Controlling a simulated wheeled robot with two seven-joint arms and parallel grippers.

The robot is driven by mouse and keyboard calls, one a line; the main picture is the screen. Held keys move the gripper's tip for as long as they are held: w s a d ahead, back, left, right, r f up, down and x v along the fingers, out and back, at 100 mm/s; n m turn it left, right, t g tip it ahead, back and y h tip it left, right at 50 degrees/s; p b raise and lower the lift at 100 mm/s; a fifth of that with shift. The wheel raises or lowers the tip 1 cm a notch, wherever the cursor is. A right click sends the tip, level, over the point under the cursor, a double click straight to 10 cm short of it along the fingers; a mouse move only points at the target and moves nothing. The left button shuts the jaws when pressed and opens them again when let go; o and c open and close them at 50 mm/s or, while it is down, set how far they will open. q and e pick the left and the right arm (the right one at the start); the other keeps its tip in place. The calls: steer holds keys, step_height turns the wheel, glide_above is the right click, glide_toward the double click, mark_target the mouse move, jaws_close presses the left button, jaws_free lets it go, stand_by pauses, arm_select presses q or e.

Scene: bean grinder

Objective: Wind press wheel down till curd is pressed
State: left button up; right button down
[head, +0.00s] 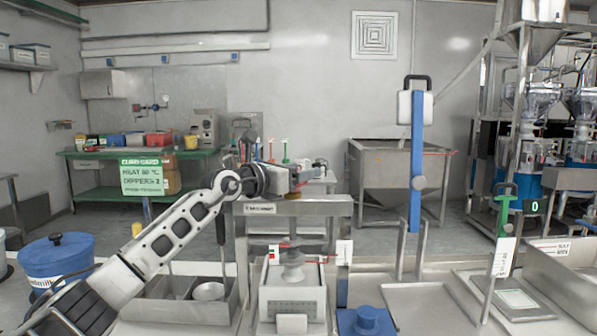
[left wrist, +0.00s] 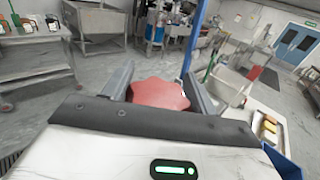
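The metal press frame (head: 325,208) stands in the middle of the head view. My left gripper (head: 296,178) is at the top of the frame and largely hides the wheel there. In the left wrist view, the red lobed press wheel (left wrist: 158,94) lies between the two fingers of my left gripper (left wrist: 160,68), one on each side. The wheel nearly fills the gap; whether the fingers clamp it is unclear. My right gripper is not in view.
A blue lidded tub (head: 56,262) stands at the left. A blue upright post (head: 417,160) rises right of the press, with a green-handled stand (head: 504,225) farther right. A blue knobbed piece (head: 366,322) sits at the front. A bare steel tray (head: 440,305) lies right of it.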

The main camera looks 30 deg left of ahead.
arm_select(q)
steer(key=shift+c, duration=0.7)
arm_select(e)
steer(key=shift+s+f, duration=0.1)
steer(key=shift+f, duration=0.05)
arm_select(q)
steer(key=shift+h, duration=0.3)
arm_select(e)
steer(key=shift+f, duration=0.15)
